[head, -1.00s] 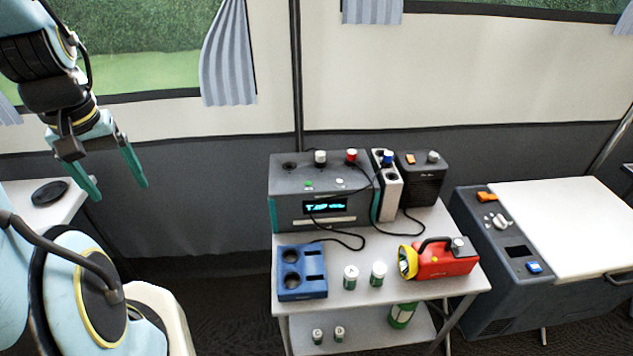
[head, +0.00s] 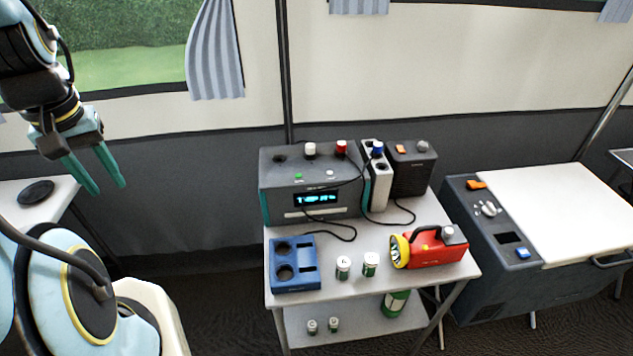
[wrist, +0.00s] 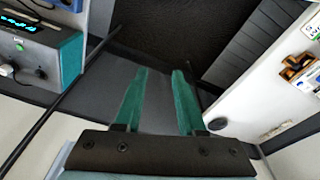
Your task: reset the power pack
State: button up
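The power pack is probably the grey box with teal sides (head: 280,205) at the back left of the small table. It has a lit cyan display (head: 318,199), too small to read surely, a green button (head: 298,176), a white button (head: 330,174), and white (head: 310,150) and red (head: 341,147) knobs on top. Part of a teal-sided grey box with a lit display (wrist: 25,45) shows at the upper left of the wrist view. My gripper (head: 110,190) is open and empty, high at the left, well apart from the box. Its teal fingers (wrist: 160,70) show a gap between them.
A narrow white-grey unit with a blue knob (head: 377,148) and a dark box (head: 412,172) stand beside it. Black cables cross the table (head: 390,285). In front are a blue holder (head: 294,265), two small canisters (head: 343,268) and a red flashlight (head: 435,249). A cooler (head: 485,270) stands right.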

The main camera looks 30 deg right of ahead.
grip_shut()
dwell(1.1)
